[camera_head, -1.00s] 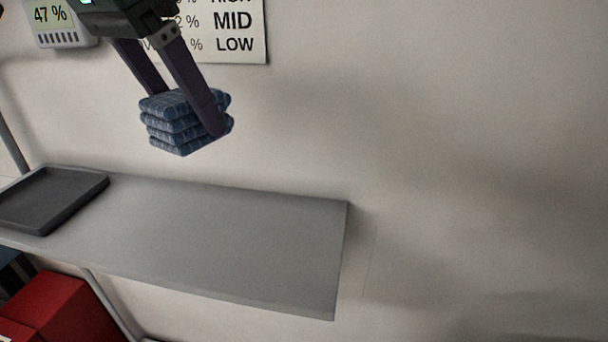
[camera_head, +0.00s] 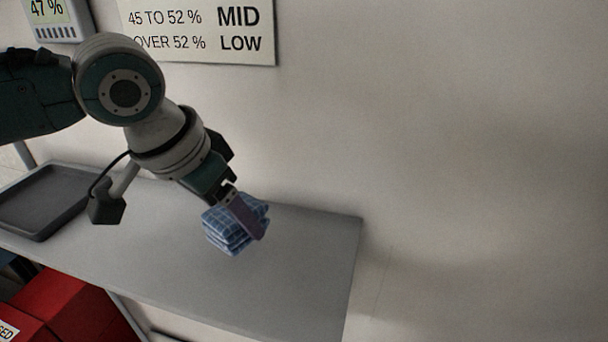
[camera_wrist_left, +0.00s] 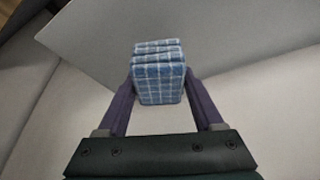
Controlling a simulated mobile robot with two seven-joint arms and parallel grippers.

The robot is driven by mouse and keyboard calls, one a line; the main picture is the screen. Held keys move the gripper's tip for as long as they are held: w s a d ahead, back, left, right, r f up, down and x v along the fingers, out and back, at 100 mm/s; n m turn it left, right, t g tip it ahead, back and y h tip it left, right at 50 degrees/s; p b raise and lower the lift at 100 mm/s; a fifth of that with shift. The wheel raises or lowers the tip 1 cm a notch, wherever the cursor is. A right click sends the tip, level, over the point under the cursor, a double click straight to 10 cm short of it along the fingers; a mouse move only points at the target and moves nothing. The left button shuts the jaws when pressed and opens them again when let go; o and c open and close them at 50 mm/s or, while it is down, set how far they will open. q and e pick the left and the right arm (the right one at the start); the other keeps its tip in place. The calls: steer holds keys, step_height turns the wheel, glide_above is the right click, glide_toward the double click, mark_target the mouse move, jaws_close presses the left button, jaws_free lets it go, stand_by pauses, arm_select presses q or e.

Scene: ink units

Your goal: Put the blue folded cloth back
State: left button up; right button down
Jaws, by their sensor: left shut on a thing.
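The blue folded cloth (camera_head: 222,233) is a checked, layered stack. My left gripper (camera_head: 246,218) is shut on it, with a purple finger across its near side in the head view. The cloth appears over the grey shelf (camera_head: 300,245), right of the dark tray; I cannot tell whether it touches the shelf. In the left wrist view the cloth (camera_wrist_left: 159,75) sits between the two purple fingers (camera_wrist_left: 160,92), with the grey shelf (camera_wrist_left: 230,30) beyond it. My right gripper is not in view.
A dark empty tray (camera_head: 40,232) lies on the shelf's left part. The shelf's right part is bare. A wall sign (camera_head: 200,58) and a humidity display (camera_head: 48,12) are on the wall. Red boxes (camera_head: 60,300) stand below the shelf at left.

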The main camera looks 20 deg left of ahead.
mark_target(238, 237)
arm_select(q)
steer(key=shift+f, duration=2.15)
steer(key=shift+f, duration=0.1)
steer(key=o, duration=1.2)
